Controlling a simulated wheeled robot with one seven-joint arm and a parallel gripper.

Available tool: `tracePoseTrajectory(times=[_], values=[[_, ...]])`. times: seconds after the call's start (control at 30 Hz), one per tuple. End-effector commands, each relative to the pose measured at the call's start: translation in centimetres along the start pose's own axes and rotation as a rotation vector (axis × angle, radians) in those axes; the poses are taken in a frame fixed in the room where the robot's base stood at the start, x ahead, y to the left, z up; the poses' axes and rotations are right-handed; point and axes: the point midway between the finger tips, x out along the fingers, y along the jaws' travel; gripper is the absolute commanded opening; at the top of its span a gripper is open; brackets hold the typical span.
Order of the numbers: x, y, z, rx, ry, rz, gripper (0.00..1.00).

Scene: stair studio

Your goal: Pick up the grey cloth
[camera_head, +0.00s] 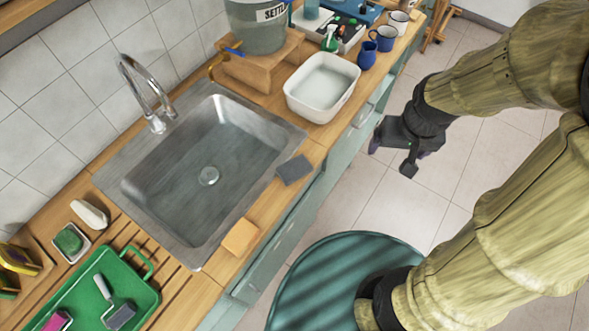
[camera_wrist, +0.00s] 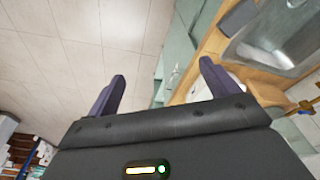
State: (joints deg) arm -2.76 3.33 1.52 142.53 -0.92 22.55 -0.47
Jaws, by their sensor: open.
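The grey cloth (camera_head: 293,169) is a small dark grey square lying flat on the wooden counter, at the front edge just right of the sink. In the wrist view a grey patch beside the sink (camera_wrist: 238,18) looks like the same cloth. My gripper (camera_head: 391,159) is out over the floor, to the right of the counter and apart from the cloth. In the wrist view its two dark fingers (camera_wrist: 161,70) are spread with nothing between them.
The metal sink (camera_head: 209,176) is left of the cloth. A white basin (camera_head: 322,87) stands behind it on the counter. An orange-tan cloth or sponge (camera_head: 240,237) lies nearer along the front edge. A green tray (camera_head: 100,290) is at lower left. The tiled floor is open around my gripper.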

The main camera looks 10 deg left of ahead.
Motion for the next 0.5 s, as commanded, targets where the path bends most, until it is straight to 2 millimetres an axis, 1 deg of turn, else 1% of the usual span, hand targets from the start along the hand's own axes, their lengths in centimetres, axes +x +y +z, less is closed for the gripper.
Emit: tracePoseTrajectory(times=[0.03,0.07,0.17,0.2,0.23,0.27,0.3,0.4,0.5], values=[[1.3,-1.5,-1.1,-0.062,-0.017,-0.009,0.97],[1.9,-2.6,-1.8,-0.103,-0.030,-0.014,1.00],[4.1,-7.2,-4.0,-0.258,-0.074,-0.035,1.00],[5.1,-9.3,-4.7,-0.324,-0.093,-0.043,1.00],[5.8,-11.0,-5.2,-0.372,-0.106,-0.050,1.00],[6.4,-12.6,-5.5,-0.419,-0.118,-0.056,1.00],[7.3,-14.8,-5.8,-0.478,-0.135,-0.064,1.00],[8.9,-19.3,-6.2,-0.597,-0.169,-0.081,1.00],[9.8,-22.0,-6.1,-0.666,-0.189,-0.090,1.00]])
